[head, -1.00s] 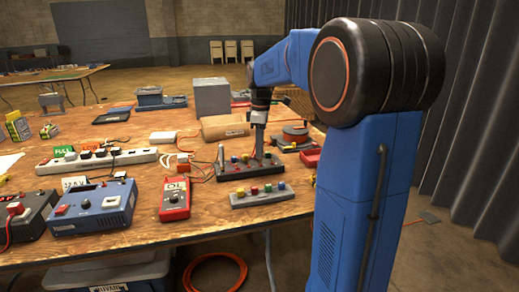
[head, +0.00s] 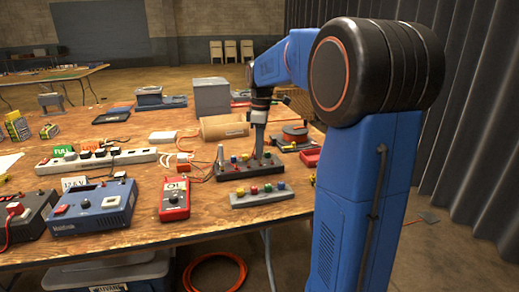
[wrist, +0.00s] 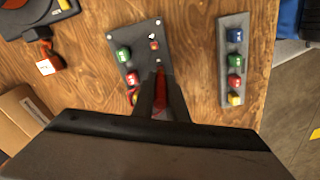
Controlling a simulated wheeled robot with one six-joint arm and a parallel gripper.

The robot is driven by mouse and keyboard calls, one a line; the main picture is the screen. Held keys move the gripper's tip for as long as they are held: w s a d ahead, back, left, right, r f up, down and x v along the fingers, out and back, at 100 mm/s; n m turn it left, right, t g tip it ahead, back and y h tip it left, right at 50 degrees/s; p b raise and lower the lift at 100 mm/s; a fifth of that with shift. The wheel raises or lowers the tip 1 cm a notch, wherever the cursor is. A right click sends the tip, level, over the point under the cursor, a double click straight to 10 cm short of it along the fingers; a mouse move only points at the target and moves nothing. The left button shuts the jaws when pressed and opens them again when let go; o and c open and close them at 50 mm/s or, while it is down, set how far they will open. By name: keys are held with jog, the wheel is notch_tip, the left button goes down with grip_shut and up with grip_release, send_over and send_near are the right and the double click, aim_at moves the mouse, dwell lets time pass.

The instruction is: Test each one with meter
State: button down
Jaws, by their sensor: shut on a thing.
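My gripper (head: 258,152) points down over a dark block (head: 278,168) that carries several coloured pieces. In the wrist view its fingers (wrist: 160,100) are closed on a small red piece (wrist: 161,80) at the dark block, largely hidden between them. Green (wrist: 123,53) and red (wrist: 131,77) pieces sit beside the fingers. A grey strip (wrist: 226,86) with a row of blue, green, red and yellow pieces lies apart to the right; in the head view it lies in front of the dark block. A red meter (head: 174,198), whose display seems to read OL, lies to the left.
A blue box-shaped unit (head: 92,208) with a sign above it stands left of the meter. A white power strip (head: 97,160) lies behind. A brown roll (head: 224,127), a grey box (head: 211,96) and an orange-topped reel (head: 294,136) stand at the back. The front table edge is close.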

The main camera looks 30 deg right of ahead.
jog(key=shift+f, duration=0.9)
dwell(1.2)
jog(key=c, duration=1.4)
grip_release()
jog(key=shift+o, duration=0.2)
jog(key=shift+r, duration=0.1)
jog(key=shift+r, duration=3.65)
